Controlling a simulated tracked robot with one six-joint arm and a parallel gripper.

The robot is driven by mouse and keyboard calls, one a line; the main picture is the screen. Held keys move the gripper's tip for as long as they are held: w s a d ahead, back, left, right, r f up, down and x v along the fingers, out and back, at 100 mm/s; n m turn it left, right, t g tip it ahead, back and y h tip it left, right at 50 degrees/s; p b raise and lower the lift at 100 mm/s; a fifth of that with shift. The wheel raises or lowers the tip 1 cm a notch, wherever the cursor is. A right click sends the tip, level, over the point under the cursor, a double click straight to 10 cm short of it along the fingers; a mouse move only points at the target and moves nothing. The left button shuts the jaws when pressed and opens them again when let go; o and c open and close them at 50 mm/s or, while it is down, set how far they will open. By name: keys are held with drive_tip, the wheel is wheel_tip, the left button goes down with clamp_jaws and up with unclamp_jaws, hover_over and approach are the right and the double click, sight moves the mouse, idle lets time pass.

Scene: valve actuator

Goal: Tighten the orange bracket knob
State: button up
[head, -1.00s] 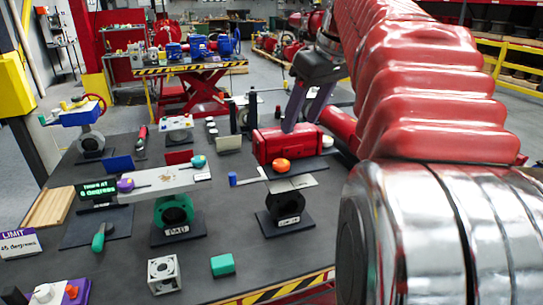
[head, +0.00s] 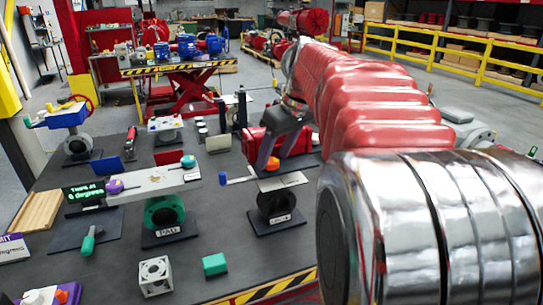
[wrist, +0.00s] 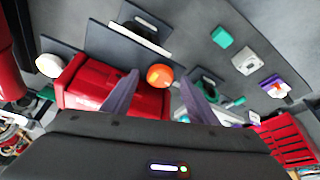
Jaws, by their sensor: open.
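The orange knob (head: 272,163) sits on a pale flat bracket plate (head: 292,180) above a black valve body (head: 277,206). A thin lever with a blue end (head: 223,178) sticks out to the left of the bracket. My gripper (head: 277,155) is open with its purple-grey fingers pointing down close to the knob. In the wrist view the orange knob (wrist: 159,75) shows in the gap between the two fingertips (wrist: 159,82), nearer the left finger. I cannot tell whether either finger touches it.
A red box (head: 296,142) stands right behind the knob. To the left, a green valve (head: 164,213) carries a white plate with purple and teal knobs. A white block (head: 155,276) and a green block (head: 214,264) lie at the front. The table between these is clear.

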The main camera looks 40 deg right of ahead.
drive_tip(key=shift+w+f, duration=0.15)
drive_tip(key=shift+f, duration=0.3)
drive_tip(key=c, duration=1.1)
